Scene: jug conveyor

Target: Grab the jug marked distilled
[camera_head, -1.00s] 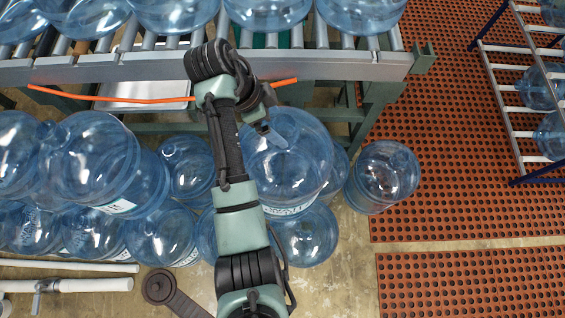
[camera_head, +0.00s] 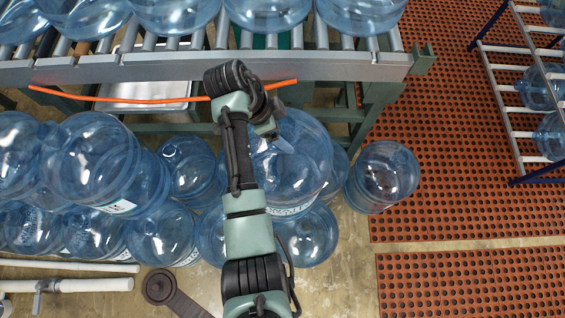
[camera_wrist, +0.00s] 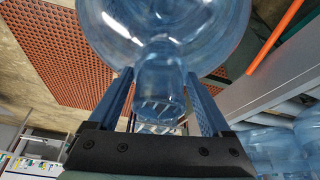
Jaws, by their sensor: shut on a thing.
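A large clear blue jug (camera_head: 305,165) stands upright under my arm, in front of the conveyor. A white label (camera_head: 291,210) shows low on its side, partly hidden and too small for me to read. My gripper (camera_head: 283,143) is at the top of this jug. In the wrist view, my gripper (camera_wrist: 158,78) has one finger on each side of the jug's neck (camera_wrist: 160,72) and is shut on it. The jug's round body (camera_wrist: 165,25) fills the top of that view. I cannot tell which jug is marked distilled.
Several similar jugs (camera_head: 90,165) crowd the floor at left. One jug (camera_head: 384,176) stands close by on the right. The roller conveyor (camera_head: 200,70) with more jugs runs behind, with an orange bar (camera_head: 150,99) along it. Perforated red mats (camera_head: 440,150) leave open floor at right.

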